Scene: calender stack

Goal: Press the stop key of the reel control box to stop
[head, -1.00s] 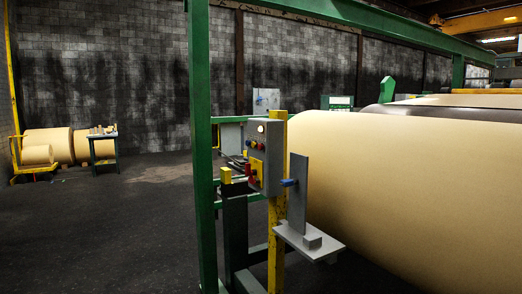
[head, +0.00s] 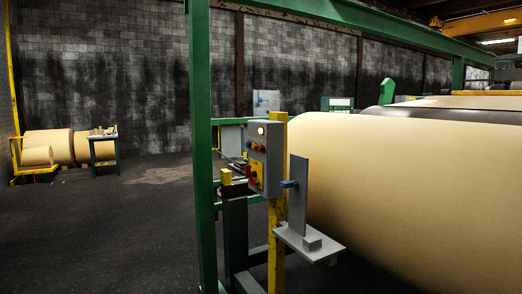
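The reel control box (head: 271,160) is a grey box on a yellow post (head: 276,245), seen at an angle in the middle of the head view. A pale round lamp or button (head: 260,130) sits near its top. Small red and yellow buttons (head: 254,147) sit in a row below it. A larger red button (head: 253,180) on a yellow plate is lower down. I cannot read any labels, so I cannot tell which key is the stop key. Neither of my grippers is in view.
A large tan paper roll (head: 420,190) fills the right side. A green frame post (head: 201,150) stands just left of the box. A grey plate with a small shelf (head: 309,243) juts out at its right. Open dark floor (head: 100,230) lies to the left.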

